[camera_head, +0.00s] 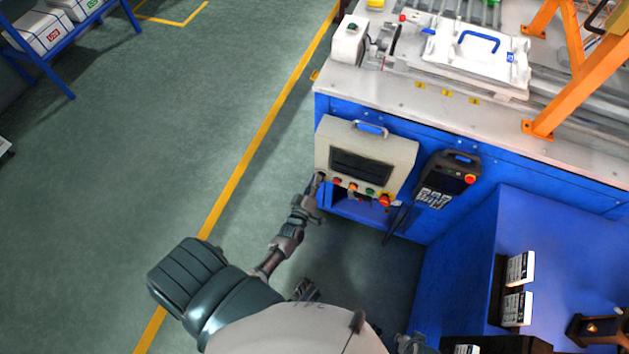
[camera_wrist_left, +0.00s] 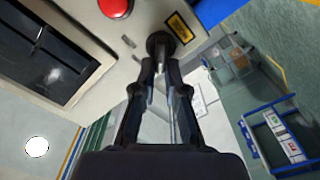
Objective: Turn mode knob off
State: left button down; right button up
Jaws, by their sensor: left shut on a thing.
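The mode knob (camera_wrist_left: 160,40) is a dark round knob with a pale bar, at the edge of a beige control panel (camera_wrist_left: 145,15) in the left wrist view. My left gripper (camera_wrist_left: 161,62) is shut on it, its two fingertips on the knob's sides. In the head view, my left gripper (camera_head: 319,181) is at the lower left corner of the control box (camera_head: 402,155) and mostly hides the knob. The knob's exact setting is hard to read. A dark part of mine low in the head view may be my right gripper; its fingers are not clear.
A red button (camera_wrist_left: 115,6) sits close to the knob. Orange and green buttons and a red emergency stop (camera_head: 384,200) continue along the panel's lower edge. A teach pendant (camera_head: 446,180) hangs to the right on the blue machine base. The green floor to the left is open.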

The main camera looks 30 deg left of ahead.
pick_arm(q)
jog(key=c, duration=1.2)
grip_release()
jog(key=shift+d+f, duration=0.15)
jog(key=shift+f, duration=0.3)
jog(key=shift+r, duration=0.1)
pick_arm(e)
jog(key=shift+w+f, duration=0.1)
pick_arm(q)
jog(key=v, duration=1.1)
jog(key=shift+s, duration=0.4)
